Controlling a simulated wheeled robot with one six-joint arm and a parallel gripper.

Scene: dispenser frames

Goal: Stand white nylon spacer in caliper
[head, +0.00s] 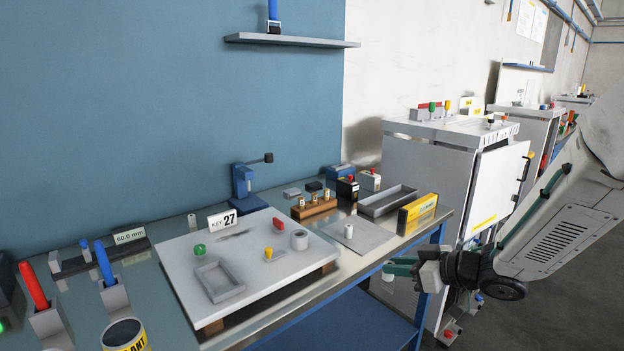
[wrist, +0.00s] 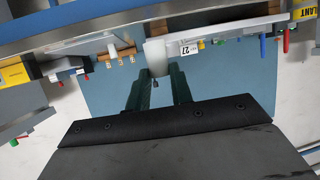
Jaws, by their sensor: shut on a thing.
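My gripper (head: 392,266) is at the right, off the front edge of the bench, its green fingers pointing left. In the wrist view its fingers (wrist: 156,82) are shut on a pale white cylinder, which looks like the white nylon spacer (wrist: 155,52), at the fingertips. In the head view the held piece is hard to make out. What looks like the caliper (head: 72,266) lies at the far left of the bench, a dark bar with upright grey jaws beside a 60.0 mm sign (head: 130,236). My gripper is well apart from it.
A pale board (head: 190,275) carries a tray (head: 219,280), a grey ring (head: 299,240) and coloured knobs. A small white cylinder (head: 349,231) stands on a grey plate (head: 375,240). A blue press (head: 243,183) stands behind. White cabinets stand right.

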